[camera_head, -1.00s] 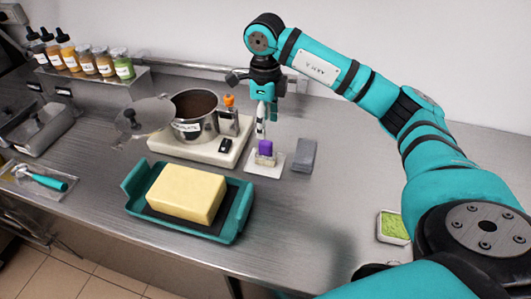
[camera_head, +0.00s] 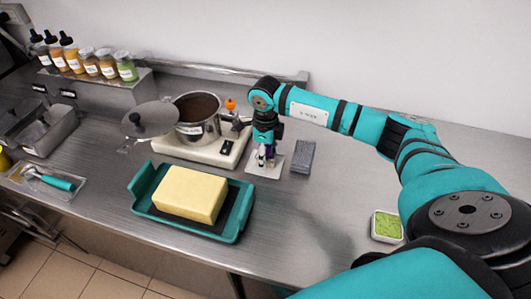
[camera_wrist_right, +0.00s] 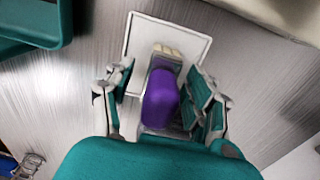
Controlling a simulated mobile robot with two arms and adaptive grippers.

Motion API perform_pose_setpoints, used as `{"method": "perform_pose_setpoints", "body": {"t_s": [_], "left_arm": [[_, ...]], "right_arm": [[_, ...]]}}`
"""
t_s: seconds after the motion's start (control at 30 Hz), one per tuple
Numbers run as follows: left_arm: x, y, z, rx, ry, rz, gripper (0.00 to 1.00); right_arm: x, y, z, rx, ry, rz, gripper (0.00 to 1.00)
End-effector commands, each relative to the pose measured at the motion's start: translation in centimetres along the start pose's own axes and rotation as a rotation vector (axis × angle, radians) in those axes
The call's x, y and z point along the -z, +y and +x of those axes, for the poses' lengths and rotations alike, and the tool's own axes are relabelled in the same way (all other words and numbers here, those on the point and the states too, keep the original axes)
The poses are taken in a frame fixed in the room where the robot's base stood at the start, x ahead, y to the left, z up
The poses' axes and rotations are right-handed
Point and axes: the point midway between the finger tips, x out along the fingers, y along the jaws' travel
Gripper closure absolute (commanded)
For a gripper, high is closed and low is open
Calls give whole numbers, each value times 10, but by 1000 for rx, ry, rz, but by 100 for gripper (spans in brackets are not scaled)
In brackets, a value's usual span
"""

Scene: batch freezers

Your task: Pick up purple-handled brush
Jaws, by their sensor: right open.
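My right gripper (camera_wrist_right: 165,92) is open, with a finger on each side of the purple handle. I cannot tell whether the fingers touch it. In the head view my right gripper (camera_head: 265,160) is low over the white mat (camera_head: 264,172) and hides most of the brush. My left gripper is not in view.
A grey block (camera_head: 303,157) lies just right of the mat. Left of it, a steel pot (camera_head: 196,122) stands on a pale base (camera_head: 196,150). A teal tray (camera_head: 238,228) with a yellow block (camera_head: 190,194) is in front. The counter to the right is mostly clear.

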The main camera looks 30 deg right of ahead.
Motion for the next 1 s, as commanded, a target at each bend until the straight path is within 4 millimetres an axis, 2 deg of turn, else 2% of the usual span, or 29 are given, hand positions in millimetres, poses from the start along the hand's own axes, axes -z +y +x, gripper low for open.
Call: {"method": "perform_pose_setpoints", "body": {"t_s": [0.13,0.57,0.83,1.0], "left_arm": [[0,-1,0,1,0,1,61],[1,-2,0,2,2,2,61],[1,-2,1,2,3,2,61],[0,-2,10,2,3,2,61]], "right_arm": [[0,0,0,0,0,-1,44],[0,0,0,0,0,-1,100],[0,0,-2,1,-1,-1,100],[-1,-1,-23,3,-6,-2,100]]}}
